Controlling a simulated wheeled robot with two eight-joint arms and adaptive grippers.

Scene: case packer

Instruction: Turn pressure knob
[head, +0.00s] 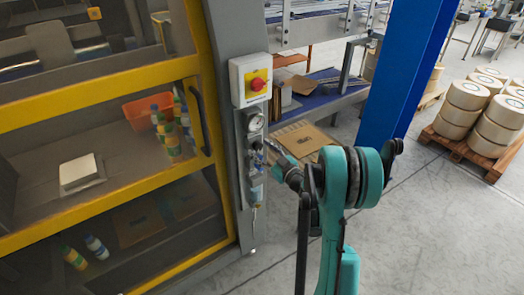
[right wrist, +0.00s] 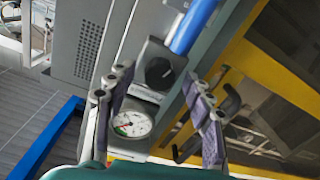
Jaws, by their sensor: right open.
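The pressure knob (right wrist: 159,72) is a dark round knob on a grey regulator block, seen in the right wrist view between my fingers. The round white pressure gauge (right wrist: 132,123) sits beside it. In the head view the gauge (head: 255,122) is on the grey post, and the knob below it is mostly hidden by my gripper. My right gripper (right wrist: 158,82) is open, with one finger on each side of the regulator. I cannot tell whether either finger touches it. In the head view my right gripper (head: 270,156) is close in front of the post. My left gripper is out of view.
A red and yellow emergency stop (head: 257,84) is above the gauge. The yellow-framed machine door (head: 208,95) with its dark handle is to the left. A blue column (head: 397,75) stands to the right. Floor is clear at the lower right, before pallets of rolls (head: 470,110).

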